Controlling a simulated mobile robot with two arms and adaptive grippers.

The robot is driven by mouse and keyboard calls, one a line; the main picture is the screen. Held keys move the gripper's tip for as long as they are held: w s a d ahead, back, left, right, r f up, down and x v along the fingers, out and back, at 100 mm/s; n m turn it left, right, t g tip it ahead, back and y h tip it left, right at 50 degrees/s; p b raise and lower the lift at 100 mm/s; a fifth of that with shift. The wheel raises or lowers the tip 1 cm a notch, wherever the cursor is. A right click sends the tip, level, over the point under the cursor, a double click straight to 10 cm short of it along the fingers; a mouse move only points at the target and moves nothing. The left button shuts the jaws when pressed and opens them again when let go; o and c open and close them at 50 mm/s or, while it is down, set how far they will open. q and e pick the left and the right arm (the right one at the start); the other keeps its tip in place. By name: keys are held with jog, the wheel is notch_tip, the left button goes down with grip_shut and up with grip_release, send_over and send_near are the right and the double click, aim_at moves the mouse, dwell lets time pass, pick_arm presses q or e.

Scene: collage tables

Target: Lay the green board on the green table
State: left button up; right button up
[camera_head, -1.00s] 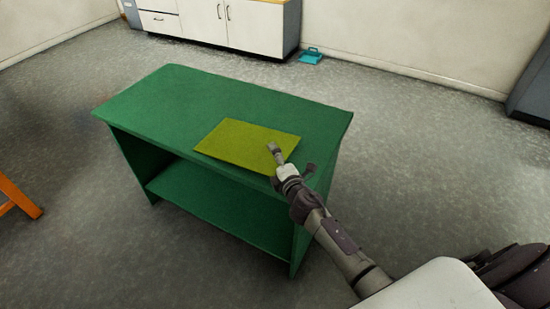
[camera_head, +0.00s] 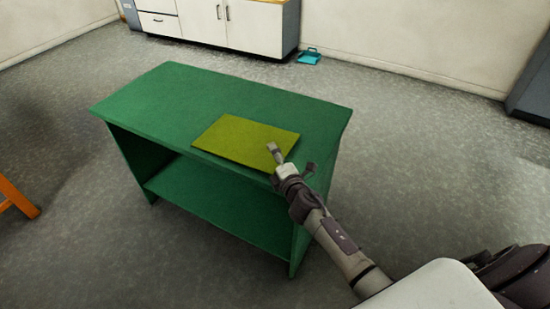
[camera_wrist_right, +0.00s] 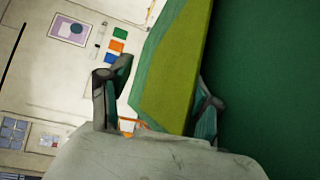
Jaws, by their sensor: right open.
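The green board (camera_head: 246,140) is a flat yellow-green panel lying on the green table (camera_head: 170,95), near the front edge and right of the middle. My right gripper (camera_head: 291,158) is at the board's right front corner, with its fingers spread apart. One finger overlaps the board in the head view. In the right wrist view, the board (camera_wrist_right: 178,75) shows between the two fingers of the open gripper (camera_wrist_right: 158,100), and the table (camera_wrist_right: 255,70) fills the right side. I cannot tell whether a finger touches the board. My left gripper is not in view.
The table has a lower shelf (camera_head: 215,205), which looks empty. White cabinets (camera_head: 215,22) and a teal item (camera_head: 309,57) stand by the back wall. An orange piece (camera_head: 17,197) shows at the left edge. The left of the tabletop is clear.

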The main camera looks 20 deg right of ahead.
aim_at(302, 173)
jog(key=shift+s+f, duration=0.2)
jog(key=shift+f, duration=0.65)
jog(key=shift+c, duration=0.6)
jog(key=shift+a+f, duration=0.1)
jog(key=shift+f, duration=0.05)
jog(key=shift+c, duration=1.2)
jog(key=shift+s+d+f, duration=0.15)
jog(key=shift+s+d, duration=0.1)
jog(key=shift+d, duration=0.1)
jog(key=shift+c, duration=0.6)
jog(key=s+d, duration=0.2)
jog(key=s, duration=0.1)
jog(key=s+d, duration=0.3)
jog(key=shift+s+p, duration=0.1)
jog(key=shift+p, duration=0.2)
jog(key=shift+c, duration=0.3)
jog(key=o, duration=0.5)
jog(key=r+p, duration=0.1)
jog(key=r, duration=0.1)
jog(key=s+d+r+p, duration=0.1)
jog(key=p, duration=0.1)
jog(key=s+d+r+p, duration=0.1)
jog(key=r+p, duration=0.1)
jog(key=shift+s+r, duration=0.1)
jog(key=shift+r, duration=0.25)
jog(key=shift+o, duration=0.2)
jog(key=shift+a+f, duration=0.1)
